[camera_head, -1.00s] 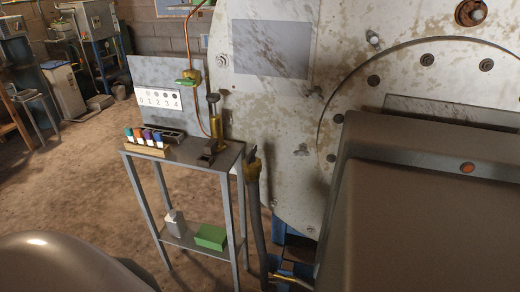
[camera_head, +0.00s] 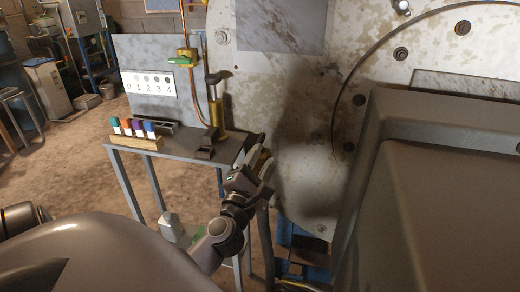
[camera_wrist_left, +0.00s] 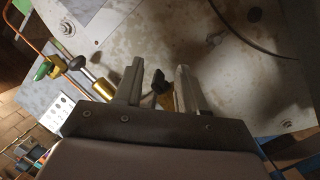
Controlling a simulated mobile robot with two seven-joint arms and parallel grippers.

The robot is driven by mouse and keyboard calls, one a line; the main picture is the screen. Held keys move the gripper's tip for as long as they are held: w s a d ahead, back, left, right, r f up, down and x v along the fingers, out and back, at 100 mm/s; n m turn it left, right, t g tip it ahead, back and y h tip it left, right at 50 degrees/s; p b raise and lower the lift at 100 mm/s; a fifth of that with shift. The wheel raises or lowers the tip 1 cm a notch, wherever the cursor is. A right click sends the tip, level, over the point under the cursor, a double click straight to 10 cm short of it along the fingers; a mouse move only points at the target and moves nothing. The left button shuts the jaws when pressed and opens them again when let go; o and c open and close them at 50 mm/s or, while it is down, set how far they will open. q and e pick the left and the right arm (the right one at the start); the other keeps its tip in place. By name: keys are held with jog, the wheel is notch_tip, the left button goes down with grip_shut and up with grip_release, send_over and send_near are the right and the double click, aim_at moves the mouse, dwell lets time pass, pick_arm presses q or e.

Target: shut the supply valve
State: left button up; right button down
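A brass valve with a dark handle (camera_wrist_left: 160,84) shows in the left wrist view on an upright pipe beside the small table. In the head view my left gripper (camera_head: 257,165) is at this valve and mostly hides it. In the left wrist view the two fingers (camera_wrist_left: 156,88) are apart, with the dark handle and brass body in the gap; contact cannot be told. A second valve, with a green handle (camera_head: 183,58), sits on a copper pipe behind the table; it also shows in the left wrist view (camera_wrist_left: 45,68). No label tells which is the supply valve. My right gripper is not in view.
A metal table (camera_head: 185,150) carries a rack of coloured vials (camera_head: 135,141) and a brass cylinder with a dark top (camera_head: 215,115). A number card (camera_head: 148,84) stands behind. A large stained metal plate (camera_head: 300,110) rises close to the valve.

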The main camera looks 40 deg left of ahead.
aim_at(263, 133)
pick_arm(q)
jog(key=shift+w+a+f+n+g+y+b, duration=0.25)
jog(key=shift+w+a+n+g+b, duration=0.35)
jog(key=shift+w+a+n, duration=1.1)
jog(key=shift+w+a+f+n+g+y+b, duration=0.1)
jog(key=shift+w+a+f+n+g+b, duration=0.3)
jog(key=shift+w+a+n, duration=1.3)
jog(key=shift+w+a+f+n+g+y+b, duration=0.2)
jog(key=shift+w+a+n+g+b, duration=0.5)
jog(key=shift+n, duration=1.8)
jog(key=shift+w, duration=0.1)
jog(key=shift+c, duration=0.3)
grip_shut()
